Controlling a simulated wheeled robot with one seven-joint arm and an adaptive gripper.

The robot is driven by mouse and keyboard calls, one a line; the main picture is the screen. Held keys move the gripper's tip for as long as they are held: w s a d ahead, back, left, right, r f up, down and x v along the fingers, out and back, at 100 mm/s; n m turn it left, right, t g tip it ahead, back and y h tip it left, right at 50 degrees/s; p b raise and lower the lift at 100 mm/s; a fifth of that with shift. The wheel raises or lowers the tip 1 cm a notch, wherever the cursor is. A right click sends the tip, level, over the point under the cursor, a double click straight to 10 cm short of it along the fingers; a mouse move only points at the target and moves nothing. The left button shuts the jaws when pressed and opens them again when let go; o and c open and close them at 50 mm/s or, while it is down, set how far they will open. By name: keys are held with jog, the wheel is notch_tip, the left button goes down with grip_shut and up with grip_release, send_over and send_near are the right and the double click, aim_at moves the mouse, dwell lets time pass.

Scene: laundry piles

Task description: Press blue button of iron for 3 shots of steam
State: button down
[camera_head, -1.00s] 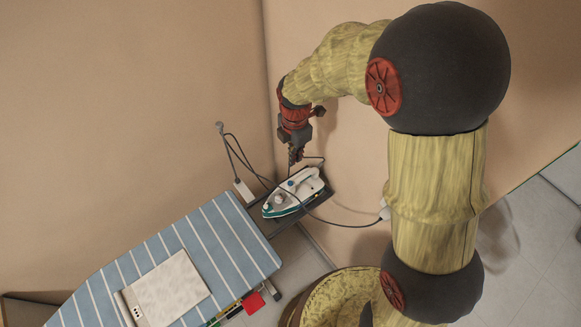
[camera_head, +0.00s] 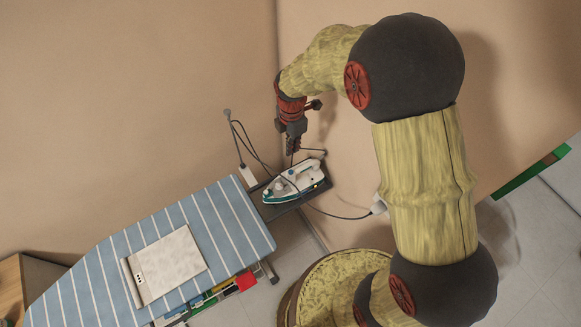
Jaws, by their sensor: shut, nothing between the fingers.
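The white and teal iron (camera_head: 292,184) sits on the dark iron rest (camera_head: 320,186) at the far end of the ironing board. I cannot tell whether the fingertips touch the iron.
The blue striped ironing board (camera_head: 222,212) bears a folded white cloth (camera_head: 168,266). A dark cord (camera_head: 340,216) runs from the iron area, and a thin cord holder (camera_head: 236,140) stands beside the rest. Walls are close behind. Coloured items (camera_head: 243,282) lie under the board.

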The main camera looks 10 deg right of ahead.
aim_at(292, 175)
notch_tip(292, 175, down, 14)
jog(key=shift+p, duration=1.2)
jog(key=shift+f+b, duration=0.8)
jog(key=shift+b, duration=0.1)
jog(key=shift+s+d+f, duration=0.1)
jog(key=shift+s+f, duration=0.05)
jog(key=shift+s, duration=0.1)
jog(key=shift+w+r, duration=0.15)
jog(key=shift+r, duration=2)
jog(key=shift+w+r, duration=0.1)
jog(key=shift+r, duration=2)
